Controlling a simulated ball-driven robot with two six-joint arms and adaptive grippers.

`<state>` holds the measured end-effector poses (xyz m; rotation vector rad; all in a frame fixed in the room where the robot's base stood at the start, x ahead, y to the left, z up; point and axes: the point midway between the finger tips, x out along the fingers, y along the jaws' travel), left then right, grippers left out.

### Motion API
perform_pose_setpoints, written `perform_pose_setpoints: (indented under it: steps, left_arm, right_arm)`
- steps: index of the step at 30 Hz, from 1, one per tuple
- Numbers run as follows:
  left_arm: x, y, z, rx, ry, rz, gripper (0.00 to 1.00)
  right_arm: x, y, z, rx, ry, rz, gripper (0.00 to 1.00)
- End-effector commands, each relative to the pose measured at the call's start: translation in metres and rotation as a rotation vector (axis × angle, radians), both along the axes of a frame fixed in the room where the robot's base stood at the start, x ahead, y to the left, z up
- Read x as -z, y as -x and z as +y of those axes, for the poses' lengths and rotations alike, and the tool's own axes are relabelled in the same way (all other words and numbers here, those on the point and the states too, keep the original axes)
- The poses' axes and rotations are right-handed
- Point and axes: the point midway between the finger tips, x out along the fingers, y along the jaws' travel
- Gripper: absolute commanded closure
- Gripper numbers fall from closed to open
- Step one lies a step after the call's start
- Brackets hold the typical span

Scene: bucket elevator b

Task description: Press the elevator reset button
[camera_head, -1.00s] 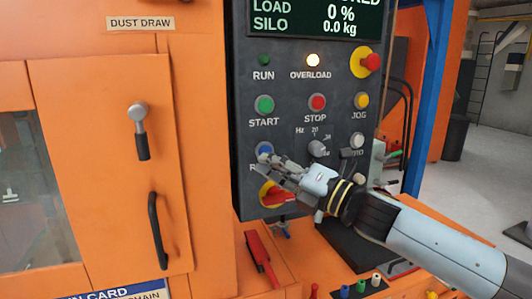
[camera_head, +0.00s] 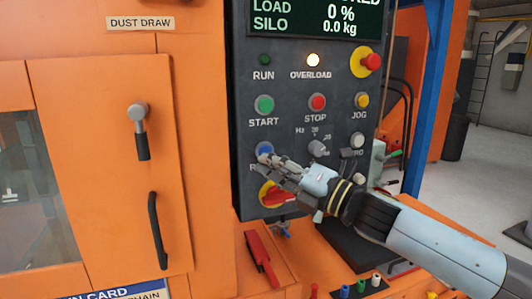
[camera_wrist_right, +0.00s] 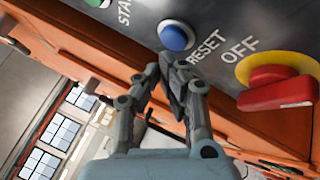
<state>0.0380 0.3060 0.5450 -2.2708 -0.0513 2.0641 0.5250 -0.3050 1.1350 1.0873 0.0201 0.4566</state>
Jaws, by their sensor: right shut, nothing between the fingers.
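The blue reset button (camera_head: 265,148) is on the dark control panel, below the green START button. Its label is mostly covered by my right gripper in the head view. In the right wrist view the blue button (camera_wrist_right: 176,35) shows whole, with RESET printed beside it. My right gripper (camera_head: 260,163) is shut and empty, its fingertips just below the button. In the wrist view the fingertips (camera_wrist_right: 163,62) are close to the button's lower edge; I cannot tell whether they touch it. My left gripper is not in view.
A red rotary switch on a yellow plate (camera_wrist_right: 275,82), marked OFF, is close beside my right gripper. A red emergency knob (camera_head: 371,62) is at the panel's upper right. The OVERLOAD lamp (camera_head: 313,60) is lit. A red-handled tool (camera_head: 262,259) lies on the orange ledge below.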

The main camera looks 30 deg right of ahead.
Motion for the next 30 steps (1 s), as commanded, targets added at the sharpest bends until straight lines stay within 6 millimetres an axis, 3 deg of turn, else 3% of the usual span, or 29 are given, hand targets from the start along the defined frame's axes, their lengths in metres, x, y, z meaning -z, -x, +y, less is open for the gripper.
perform_pose_setpoints:
  steps: [30]
  left_arm:
    - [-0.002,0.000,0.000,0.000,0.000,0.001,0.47]
  right_arm:
    - [-0.001,-0.011,-0.003,0.000,0.000,0.000,1.00]
